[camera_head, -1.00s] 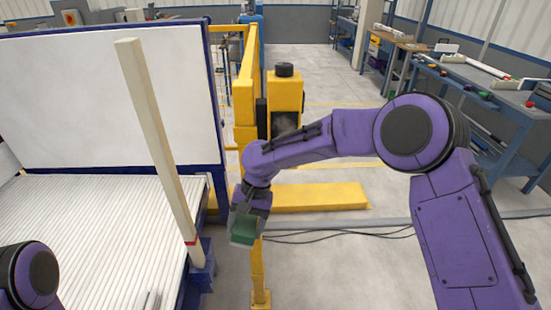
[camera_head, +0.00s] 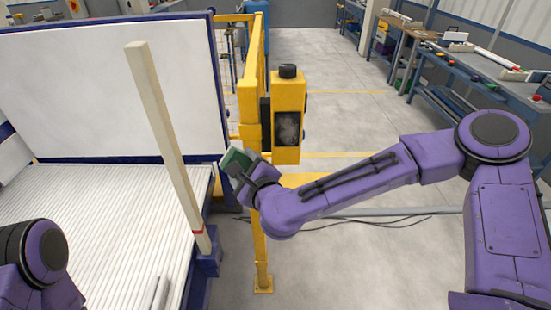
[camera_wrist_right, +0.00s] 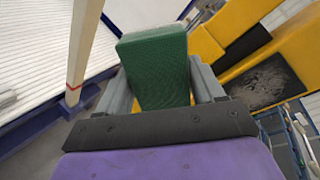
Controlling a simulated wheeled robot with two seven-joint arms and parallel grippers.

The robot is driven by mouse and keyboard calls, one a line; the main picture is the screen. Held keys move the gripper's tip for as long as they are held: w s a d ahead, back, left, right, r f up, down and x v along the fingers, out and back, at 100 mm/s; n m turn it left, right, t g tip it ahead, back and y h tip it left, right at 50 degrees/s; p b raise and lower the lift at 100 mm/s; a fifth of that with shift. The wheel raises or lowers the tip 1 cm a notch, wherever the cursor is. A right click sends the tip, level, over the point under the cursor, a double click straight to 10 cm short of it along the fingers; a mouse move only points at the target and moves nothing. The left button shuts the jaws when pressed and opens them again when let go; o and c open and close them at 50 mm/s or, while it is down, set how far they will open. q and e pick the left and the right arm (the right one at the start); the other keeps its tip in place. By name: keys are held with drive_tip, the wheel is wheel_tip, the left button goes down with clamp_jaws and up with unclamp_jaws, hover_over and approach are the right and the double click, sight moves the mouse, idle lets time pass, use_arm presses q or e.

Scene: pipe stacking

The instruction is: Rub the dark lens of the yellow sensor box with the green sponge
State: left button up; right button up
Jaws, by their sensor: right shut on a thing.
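My right gripper (camera_head: 245,168) is shut on the green sponge (camera_head: 236,160), which shows large between the fingers in the right wrist view (camera_wrist_right: 156,68). The sponge is left of and a little below the lens, apart from it. Of my left arm only a purple link shows at the lower left; its gripper cannot be made out.
A yellow post and rail (camera_head: 252,100) stand just left of the box. A pale upright bar (camera_head: 165,130) with a red band rises beside the ribbed white bed (camera_head: 110,220) at left. Cables lie on the floor; the floor to the right is open.

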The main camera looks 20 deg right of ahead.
sight(274, 135)
drive_tip(key=s+d+r+m+t+h+p, duration=0.1)
drive_tip(key=s+d+r+m+t+h, duration=0.15)
drive_tip(key=d+m+h, duration=0.35)
drive_tip(key=shift+n+h, duration=0.4)
drive_tip(key=shift+h, duration=0.4)
drive_tip(key=x, duration=0.2)
drive_tip(key=p+x, duration=0.1)
drive_tip(key=x, duration=0.1)
drive_tip(key=f+x, duration=0.1)
drive_tip(key=x, duration=0.1)
drive_tip(key=shift+s+d+p, duration=0.1)
drive_tip(key=shift+d+p, duration=0.2)
drive_tip(key=shift+d, duration=0.1)
drive_tip(key=shift+x, duration=0.9)
drive_tip(key=shift+d, duration=0.1)
